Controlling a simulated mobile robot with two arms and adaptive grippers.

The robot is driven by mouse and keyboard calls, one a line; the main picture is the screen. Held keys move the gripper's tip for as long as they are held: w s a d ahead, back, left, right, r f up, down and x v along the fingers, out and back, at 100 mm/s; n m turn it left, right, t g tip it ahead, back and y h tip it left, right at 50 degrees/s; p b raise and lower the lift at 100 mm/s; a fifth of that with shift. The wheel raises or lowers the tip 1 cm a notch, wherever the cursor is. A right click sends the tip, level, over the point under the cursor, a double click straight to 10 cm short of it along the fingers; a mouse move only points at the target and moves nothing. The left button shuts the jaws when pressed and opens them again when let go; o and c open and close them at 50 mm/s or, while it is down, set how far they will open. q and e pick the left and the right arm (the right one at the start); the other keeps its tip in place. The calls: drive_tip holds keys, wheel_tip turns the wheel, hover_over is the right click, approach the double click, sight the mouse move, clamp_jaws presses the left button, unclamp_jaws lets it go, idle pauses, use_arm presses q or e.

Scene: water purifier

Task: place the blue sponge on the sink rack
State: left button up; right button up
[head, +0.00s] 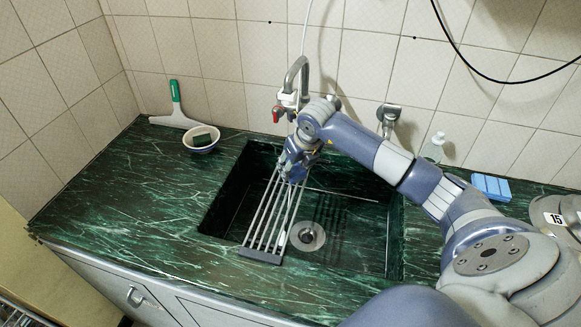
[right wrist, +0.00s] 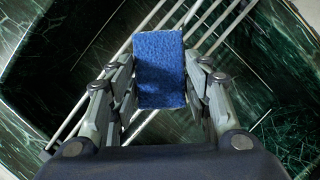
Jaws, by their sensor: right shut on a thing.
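The blue sponge (right wrist: 160,68) is between the two fingers of my right gripper in the right wrist view, and the gripper (right wrist: 160,95) is shut on it. The sink rack (head: 262,228) is a set of grey bars lying across the left part of the sink. Its bars (right wrist: 204,40) also show behind the sponge in the wrist view. In the head view my right gripper (head: 292,172) is over the far part of the rack, and the sponge is hard to tell apart from it there. I cannot tell whether the sponge touches the bars. My left gripper is not in view.
The dark green sink (head: 345,235) is open right of the rack. A faucet (head: 298,78) stands behind my gripper. A bowl with a dark green sponge (head: 201,140) and a squeegee (head: 176,112) are at left. A light blue block (head: 491,187) and a soap bottle (head: 433,148) are at right.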

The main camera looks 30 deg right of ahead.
drive_tip(key=shift+w+f, duration=0.2)
drive_tip(key=shift+w, duration=0.8)
wheel_tip(320, 180, down, 3)
drive_tip(key=shift+s+r+p, duration=0.1)
drive_tip(key=shift+s+p, duration=0.05)
drive_tip(key=shift+p, duration=0.65)
drive_tip(key=shift+f, duration=0.25)
drive_tip(key=shift+f, duration=0.15)
drive_tip(key=o, duration=0.8)
